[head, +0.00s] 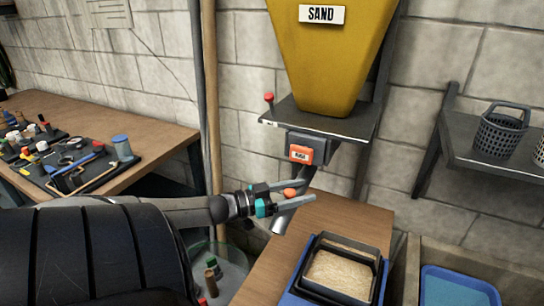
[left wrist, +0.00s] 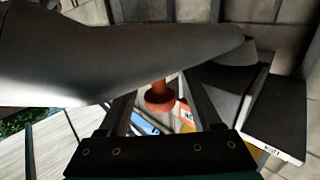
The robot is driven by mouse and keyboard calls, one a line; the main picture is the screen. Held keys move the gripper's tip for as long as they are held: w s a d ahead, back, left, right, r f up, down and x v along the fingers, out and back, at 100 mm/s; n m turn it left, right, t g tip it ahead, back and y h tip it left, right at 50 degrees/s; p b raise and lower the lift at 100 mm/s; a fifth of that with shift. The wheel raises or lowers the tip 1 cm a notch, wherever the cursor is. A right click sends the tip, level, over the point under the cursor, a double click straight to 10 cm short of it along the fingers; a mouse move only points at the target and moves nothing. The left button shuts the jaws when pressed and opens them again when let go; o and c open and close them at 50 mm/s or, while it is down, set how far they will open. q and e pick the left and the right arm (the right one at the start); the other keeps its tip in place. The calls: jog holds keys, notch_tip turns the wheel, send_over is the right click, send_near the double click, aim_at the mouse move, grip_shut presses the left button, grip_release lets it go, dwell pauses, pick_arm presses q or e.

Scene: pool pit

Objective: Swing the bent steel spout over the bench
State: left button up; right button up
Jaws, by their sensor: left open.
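The bent steel spout (head: 281,223) hangs below the box under the yellow hopper (head: 330,50) marked SAND. Its lower end points down and left, showing at the bench's left edge. The spout also crosses the upper left of the left wrist view (left wrist: 110,52) as a thick grey tube. An orange knob (head: 290,192) shows by the spout. My left gripper (head: 308,195) is open, its two fingers on either side of the knob. In the left wrist view the knob (left wrist: 160,96) lies between the fingers; contact is unclear. The wooden bench (head: 320,215) is below. My right gripper is out of view.
A black-framed tray of sand (head: 340,272) stands on the bench. A hopper shelf (head: 325,120) with a red-topped lever (head: 269,100) is above. A clear bin (head: 232,272) stands left of the bench. A tool table (head: 150,150) is at left, a wall shelf (head: 485,155) at right.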

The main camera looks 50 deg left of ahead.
pick_arm(q)
jog(key=p+v, duration=0.3)
jog(key=v, duration=1.1)
jog(key=shift+s+a, duration=0.15)
jog(key=shift+s, duration=0.2)
